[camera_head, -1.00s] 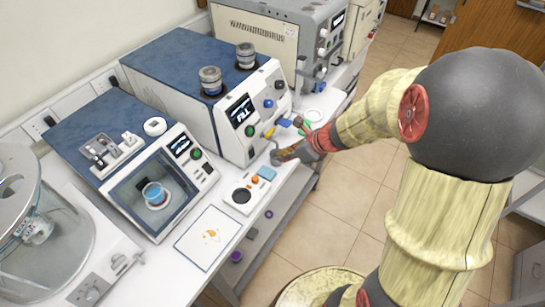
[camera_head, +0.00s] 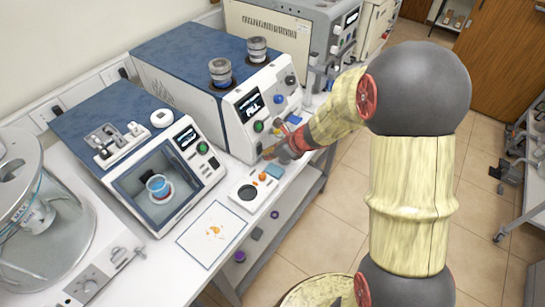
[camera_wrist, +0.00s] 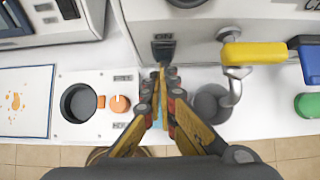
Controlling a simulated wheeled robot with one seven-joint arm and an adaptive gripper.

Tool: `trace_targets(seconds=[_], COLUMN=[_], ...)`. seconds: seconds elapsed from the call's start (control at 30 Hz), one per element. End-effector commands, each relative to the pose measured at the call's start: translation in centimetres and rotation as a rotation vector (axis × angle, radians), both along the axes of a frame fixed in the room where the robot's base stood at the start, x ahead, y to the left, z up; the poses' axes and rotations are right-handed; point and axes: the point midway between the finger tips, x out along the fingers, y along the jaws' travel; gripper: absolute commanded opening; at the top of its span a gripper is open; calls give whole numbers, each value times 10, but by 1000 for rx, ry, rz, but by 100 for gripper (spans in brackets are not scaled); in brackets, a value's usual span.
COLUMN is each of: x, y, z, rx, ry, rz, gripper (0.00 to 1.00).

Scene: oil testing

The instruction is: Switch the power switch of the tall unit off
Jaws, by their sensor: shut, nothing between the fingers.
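The tall unit (camera_head: 179,65) is the blue-topped box with a lit display and two metal cylinders on top. In the head view my gripper (camera_head: 268,153) is at the unit's lower front, and the switch is hard to make out.
A yellow-handled tap (camera_wrist: 253,53) with a grey cup-like part below stands right of my gripper. Blue and green knobs lie further right. A white panel with a black dial (camera_wrist: 80,103) and orange knob is left. A smaller windowed unit (camera_head: 150,180) stands left on the bench.

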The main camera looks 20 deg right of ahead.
Motion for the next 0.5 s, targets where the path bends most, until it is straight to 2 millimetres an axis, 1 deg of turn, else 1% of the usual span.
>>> trace_targets(seconds=[0.27,0.5], x=[0,2], y=[0,1], z=[0,-8], rx=[1,27], ry=[-2,-37], rz=[-1,-1], gripper=[0,0])
